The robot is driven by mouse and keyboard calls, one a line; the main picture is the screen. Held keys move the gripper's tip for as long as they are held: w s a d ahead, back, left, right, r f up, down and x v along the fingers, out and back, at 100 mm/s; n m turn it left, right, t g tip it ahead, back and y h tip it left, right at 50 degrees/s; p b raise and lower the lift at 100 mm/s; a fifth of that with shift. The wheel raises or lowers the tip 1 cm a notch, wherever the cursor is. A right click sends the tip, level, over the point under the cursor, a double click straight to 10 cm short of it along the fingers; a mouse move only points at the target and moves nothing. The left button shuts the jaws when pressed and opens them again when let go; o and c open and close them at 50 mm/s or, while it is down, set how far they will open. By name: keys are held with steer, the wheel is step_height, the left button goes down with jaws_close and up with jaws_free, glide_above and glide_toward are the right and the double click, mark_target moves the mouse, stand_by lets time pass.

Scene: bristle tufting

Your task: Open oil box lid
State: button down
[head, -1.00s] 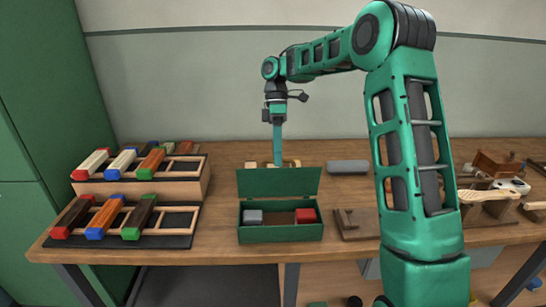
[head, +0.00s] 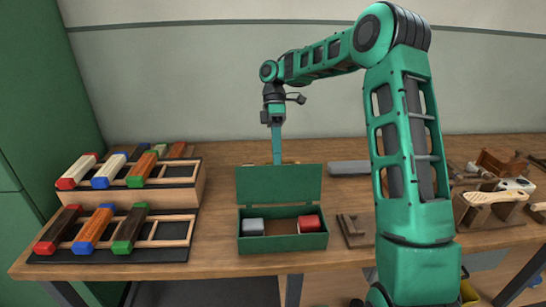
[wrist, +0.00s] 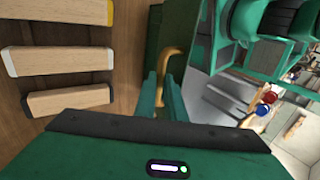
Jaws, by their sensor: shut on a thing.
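The green oil box (head: 282,243) stands on the table, in the middle of the head view. Its lid (head: 279,184) is raised and stands roughly upright along the back edge. A grey block (head: 252,227) and a red block (head: 308,224) lie inside the box. My gripper (head: 277,158) reaches down behind the lid, which hides its fingertips in the head view. In the wrist view my gripper (wrist: 164,92) is shut on a curved brass-coloured piece (wrist: 171,64), apparently a handle. Whether this piece joins the lid cannot be told.
Two racks of coloured-end wooden blocks, a rear one (head: 131,201) and a front one (head: 70,258), stand at the left. A grey bar (head: 349,168) and a wooden piece (head: 356,229) lie right of the box. Wooden tools (head: 497,196) crowd the far right.

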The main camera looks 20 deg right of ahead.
steer(key=shift+d, duration=0.1)
steer(key=c, duration=1.8)
jaws_free()
steer(key=v, duration=1.1)
steer(key=shift+w+f, duration=0.1)
steer(key=shift+w, duration=0.05)
